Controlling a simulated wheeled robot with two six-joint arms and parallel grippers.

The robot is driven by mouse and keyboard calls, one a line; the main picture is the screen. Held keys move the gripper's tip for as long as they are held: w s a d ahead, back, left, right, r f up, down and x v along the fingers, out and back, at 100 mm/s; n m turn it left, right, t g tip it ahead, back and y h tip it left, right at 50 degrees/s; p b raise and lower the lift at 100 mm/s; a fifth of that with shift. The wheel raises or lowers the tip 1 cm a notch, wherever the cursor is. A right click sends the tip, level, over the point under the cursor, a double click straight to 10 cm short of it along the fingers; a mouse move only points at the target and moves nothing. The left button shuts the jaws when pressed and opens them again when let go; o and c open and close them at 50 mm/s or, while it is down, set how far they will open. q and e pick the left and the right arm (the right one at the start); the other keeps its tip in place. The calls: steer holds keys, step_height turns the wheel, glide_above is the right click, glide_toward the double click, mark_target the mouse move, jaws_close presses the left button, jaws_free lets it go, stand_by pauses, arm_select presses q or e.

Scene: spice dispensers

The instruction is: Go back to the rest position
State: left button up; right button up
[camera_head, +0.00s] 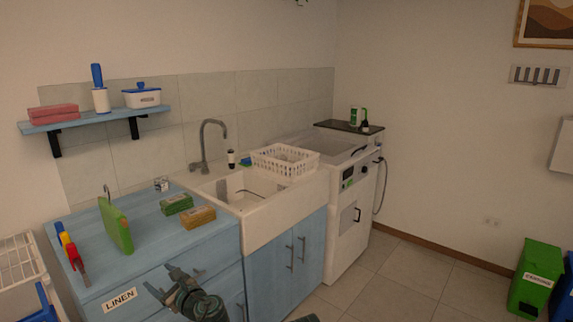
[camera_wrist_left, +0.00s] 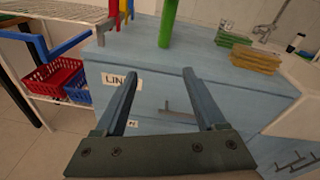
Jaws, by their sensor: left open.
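My left gripper (camera_head: 166,283) is in front of the blue cabinet (camera_head: 221,268), low in the head view. In the left wrist view its two fingers (camera_wrist_left: 159,76) are spread apart with nothing between them. They point at the drawer front with the LINEN label (camera_head: 120,299). The gripper appears clear of the cabinet and the counter. A small dark shape shows at the bottom edge of the head view, too little to identify. My right gripper cannot be made out.
The blue counter (camera_head: 160,226) holds a green board (camera_head: 115,224) and green and yellow packs (camera_head: 197,216). A white rack (camera_head: 20,262) is at left. The floor (camera_head: 400,280) at right is clear up to the bins.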

arm_select(q)
steer(key=s+d+f+n+g+h, duration=0.3)
steer(key=s+d+f+n, duration=0.1)
steer(key=d+f+n, duration=0.25)
steer(key=s+d+f+n+g+h, duration=0.3)
steer(key=s+d+f+n+h, duration=0.1)
steer(key=d+f+n, duration=0.3)
steer(key=s+d+f+n+g+h, duration=0.2)
steer(key=s+d+f+n, duration=0.1)
steer(key=s+d, duration=0.3)
steer(key=s+d+f+n+g+h, duration=0.25)
steer(key=s+d, duration=0.25)
steer(key=d, duration=0.3)
step_height(320, 180, up, 14)
steer(key=p, duration=1.4)
steer(key=shift+w+a+r, duration=0.2)
steer(key=shift+w+a, duration=0.15)
steer(key=shift+w, duration=0.1)
